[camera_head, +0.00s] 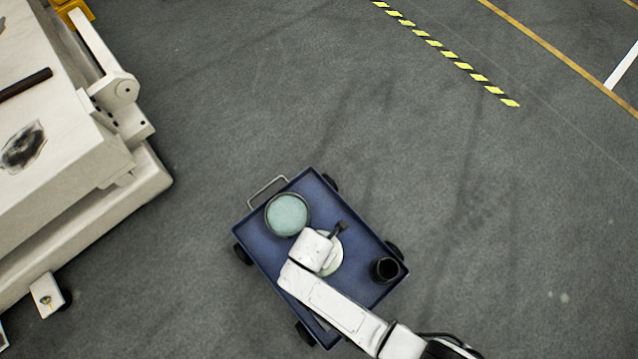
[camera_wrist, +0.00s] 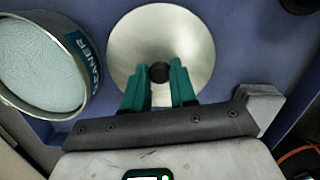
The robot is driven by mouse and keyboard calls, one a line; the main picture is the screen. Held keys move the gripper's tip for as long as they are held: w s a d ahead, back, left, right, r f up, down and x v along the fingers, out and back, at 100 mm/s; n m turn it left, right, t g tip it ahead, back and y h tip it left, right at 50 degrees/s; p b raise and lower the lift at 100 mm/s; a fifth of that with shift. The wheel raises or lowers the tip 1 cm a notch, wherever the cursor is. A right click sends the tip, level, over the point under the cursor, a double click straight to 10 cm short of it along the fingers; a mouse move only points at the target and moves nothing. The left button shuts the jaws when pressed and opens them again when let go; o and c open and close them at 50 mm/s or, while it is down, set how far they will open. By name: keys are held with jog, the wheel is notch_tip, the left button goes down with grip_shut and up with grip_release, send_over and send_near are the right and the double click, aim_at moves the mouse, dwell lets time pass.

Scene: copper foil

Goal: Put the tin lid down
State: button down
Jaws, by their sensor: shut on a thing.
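The tin lid (camera_wrist: 186,35) is a round, pale metal disc with a dark knob (camera_wrist: 159,72) at its middle. My gripper (camera_wrist: 157,78) has its green fingers on either side of the knob and is shut on it. In the head view the lid (camera_head: 335,262) shows partly from under my arm, over the blue cart. I cannot tell whether it touches the cart's top. The open tin (camera_head: 288,214), filled with pale blue-green stuff, stands beside the lid. Its label shows in the wrist view (camera_wrist: 82,58), ending in "EANER".
The blue cart (camera_head: 257,240) has a raised rim, wheels and a handle (camera_head: 266,190). A dark cup (camera_head: 384,270) stands near its right corner. Bare cart top shows around the lid. A large pale machine (camera_head: 75,170) stands at the left, with grey floor between.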

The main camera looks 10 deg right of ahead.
jog(key=c, duration=0.9)
grip_release()
notch_tip(320, 180, up, 12)
jog(key=s+a+p, duration=0.1)
jog(key=p, duration=0.6)
jog(key=d+r+m, duration=0.9)
jog(key=d+m, duration=0.5)
jog(key=d, duration=0.1)
jog(key=s+d+r+m, duration=0.6)
jog(key=d+r+m, duration=0.5)
jog(key=m, duration=0.2)
jog(key=shift+s+d+y, duration=0.15)
jog(key=shift+s+y, duration=0.1)
jog(key=shift+y, duration=0.15)
